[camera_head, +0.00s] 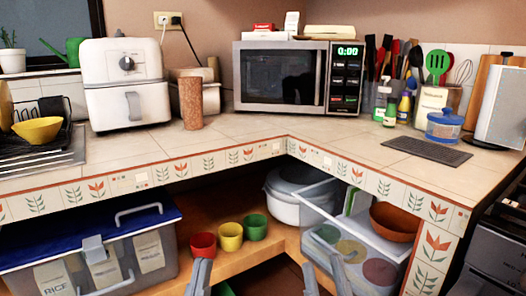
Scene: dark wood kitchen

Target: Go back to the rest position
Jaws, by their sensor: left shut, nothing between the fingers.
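My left gripper (201,277) is at the bottom edge of the head view, below the red cup. Its fingers are together and hold nothing. My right gripper (325,276) is at the bottom edge, right of centre, in front of the clear container. Its two fingers stand apart with nothing visible between them. Both arms are cut off by the lower edge of the picture.
The corner counter (250,130) runs above an open shelf. On the shelf are red (203,246), yellow (230,237) and green (255,227) cups, a blue-lidded bin (85,240), a white pot (290,205) and a clear container (330,215). A dark appliance (500,245) stands at right.

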